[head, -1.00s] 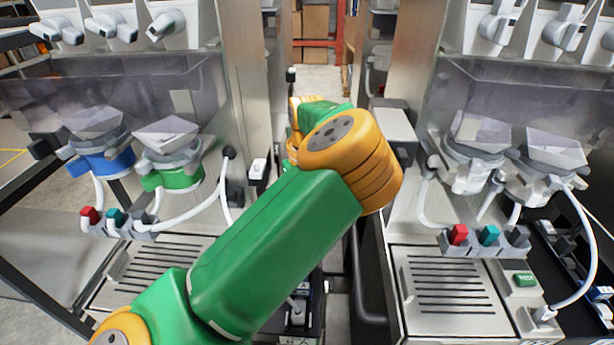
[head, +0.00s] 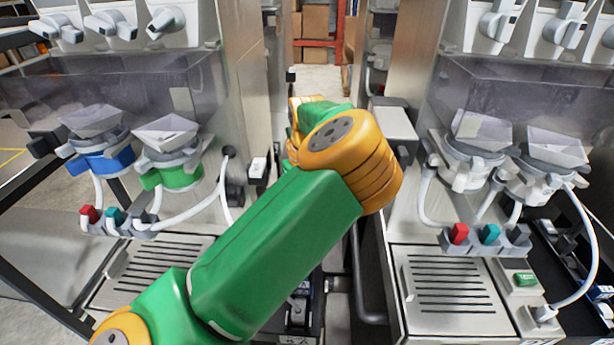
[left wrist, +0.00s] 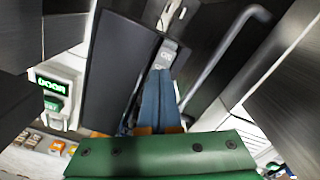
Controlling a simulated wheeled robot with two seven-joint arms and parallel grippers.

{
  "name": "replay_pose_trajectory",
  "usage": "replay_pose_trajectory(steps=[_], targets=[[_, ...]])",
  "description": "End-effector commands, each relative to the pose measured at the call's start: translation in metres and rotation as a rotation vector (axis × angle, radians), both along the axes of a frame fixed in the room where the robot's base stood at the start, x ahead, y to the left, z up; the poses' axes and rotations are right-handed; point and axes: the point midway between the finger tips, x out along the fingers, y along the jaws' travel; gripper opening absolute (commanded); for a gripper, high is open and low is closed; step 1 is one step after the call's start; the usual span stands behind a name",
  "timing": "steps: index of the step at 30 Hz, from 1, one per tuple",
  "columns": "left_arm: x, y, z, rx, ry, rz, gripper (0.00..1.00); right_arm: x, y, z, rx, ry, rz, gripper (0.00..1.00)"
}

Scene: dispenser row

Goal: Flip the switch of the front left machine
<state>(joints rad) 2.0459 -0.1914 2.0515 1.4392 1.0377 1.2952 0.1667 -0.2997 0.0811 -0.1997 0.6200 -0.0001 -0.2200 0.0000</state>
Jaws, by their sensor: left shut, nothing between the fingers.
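The front left machine (head: 215,60) stands on the left in the head view, with two hoppers on blue and green collars. A small white switch-like part (head: 258,167) on a dark mount sits on its side by the aisle. My left arm crosses the middle of the head view and hides its own gripper there. In the left wrist view my left gripper (left wrist: 161,74) shows as narrow blue fingers, shut and empty. Its tips are close to a small grey lettered plate (left wrist: 166,50) beside a dark panel; I cannot tell whether they touch. My right gripper is not in view.
Another machine (head: 400,235) stands on the right, with a narrow aisle between. A green-lit display panel (left wrist: 52,80) and orange buttons (left wrist: 57,147) are at left in the wrist view. A bent metal bar (left wrist: 225,52) runs right of the fingers.

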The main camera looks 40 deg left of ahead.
Motion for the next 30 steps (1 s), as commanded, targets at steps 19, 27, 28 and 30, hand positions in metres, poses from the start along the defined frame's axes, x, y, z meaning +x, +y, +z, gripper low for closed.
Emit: replay_pose_trajectory(steps=[19, 27, 28, 30], targets=[[0.000, 0.000, -0.011, 0.000, 0.000, 0.000, 0.00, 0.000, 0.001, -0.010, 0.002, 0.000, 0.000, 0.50], [0.000, 0.000, -0.015, 0.000, 0.000, 0.000, 0.00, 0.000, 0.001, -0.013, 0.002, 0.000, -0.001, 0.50], [0.000, 0.000, -0.015, 0.000, 0.000, 0.000, 0.00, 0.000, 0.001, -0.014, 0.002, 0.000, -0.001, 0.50], [0.000, 0.000, -0.016, 0.000, 0.000, 0.000, 0.00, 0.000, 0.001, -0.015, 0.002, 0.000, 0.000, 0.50]])
